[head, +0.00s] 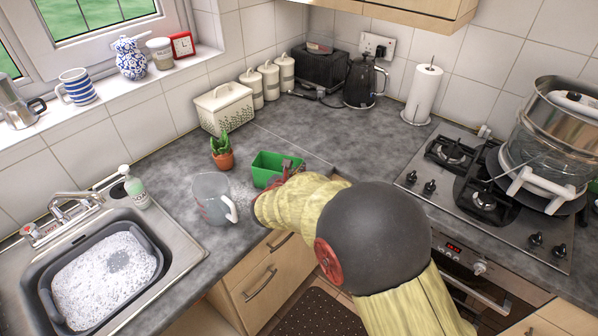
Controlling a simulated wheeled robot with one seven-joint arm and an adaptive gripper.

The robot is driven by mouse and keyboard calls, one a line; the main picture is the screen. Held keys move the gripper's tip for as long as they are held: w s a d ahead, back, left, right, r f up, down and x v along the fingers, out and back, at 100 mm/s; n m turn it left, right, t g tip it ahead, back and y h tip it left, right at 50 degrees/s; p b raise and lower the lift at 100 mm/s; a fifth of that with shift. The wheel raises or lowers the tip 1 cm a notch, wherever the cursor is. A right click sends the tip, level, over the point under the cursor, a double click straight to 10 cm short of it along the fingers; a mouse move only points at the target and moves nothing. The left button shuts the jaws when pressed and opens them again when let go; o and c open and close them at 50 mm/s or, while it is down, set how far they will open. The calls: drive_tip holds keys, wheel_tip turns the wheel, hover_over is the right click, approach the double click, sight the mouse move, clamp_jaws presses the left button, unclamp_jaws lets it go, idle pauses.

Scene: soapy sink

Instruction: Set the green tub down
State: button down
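The green tub (268,167) is an open rectangular container at the counter's middle, near its front edge. It looks roughly level. My gripper (287,170) is at the tub's right wall, with a dark finger showing over the rim, and appears shut on that wall. My own arm, in a yellowish sleeve, hides most of the gripper and the tub's lower right part. I cannot tell whether the tub's base touches the counter.
A clear measuring jug (211,197) stands close left of the tub, and a potted plant (222,153) behind it. A sink with a soapy basin (154,262) is at left, a gas hob (530,232) at right. The worktop (320,137) behind the tub is clear.

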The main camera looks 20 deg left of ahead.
drive_tip(key=c, duration=2)
unclamp_jaws()
drive_tip(key=shift+c, duration=0.2)
drive_tip(key=shift+r, duration=0.15)
drive_tip(key=p+v, duration=0.3)
drive_tip(key=v, duration=0.9)
